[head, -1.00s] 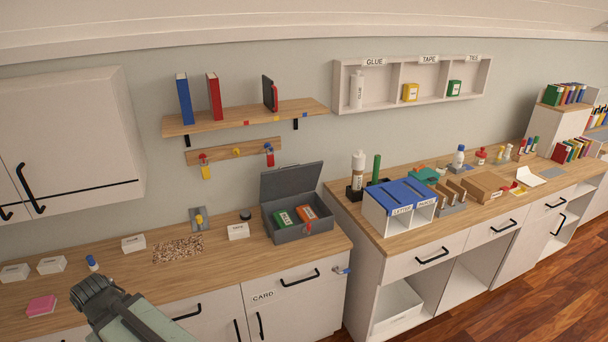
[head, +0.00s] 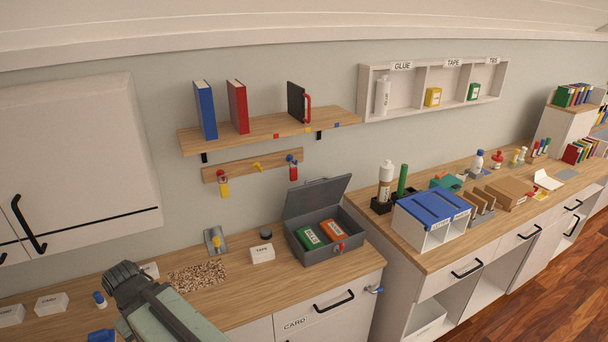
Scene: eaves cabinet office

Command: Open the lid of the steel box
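The grey steel box (head: 318,254) stands on the left wooden counter near its right end. Its lid (head: 316,197) is raised, tilted up along the back edge, and the inside shows. A green pack (head: 309,238) and an orange pack (head: 333,231) lie in it. A small red part (head: 340,247) shows at its front. My gripper (head: 122,276) is at the lower left over the counter, well left of the box and apart from it. Its fingers are too dark and foreshortened to tell whether they are open or shut.
A white labelled block (head: 262,254) and a dark round knob (head: 266,234) sit just left of the box. A speckled mat (head: 198,275) lies between them and my gripper. Above hang a peg rail (head: 238,174) and a shelf (head: 270,127). A blue-topped sorter (head: 432,207) stands right.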

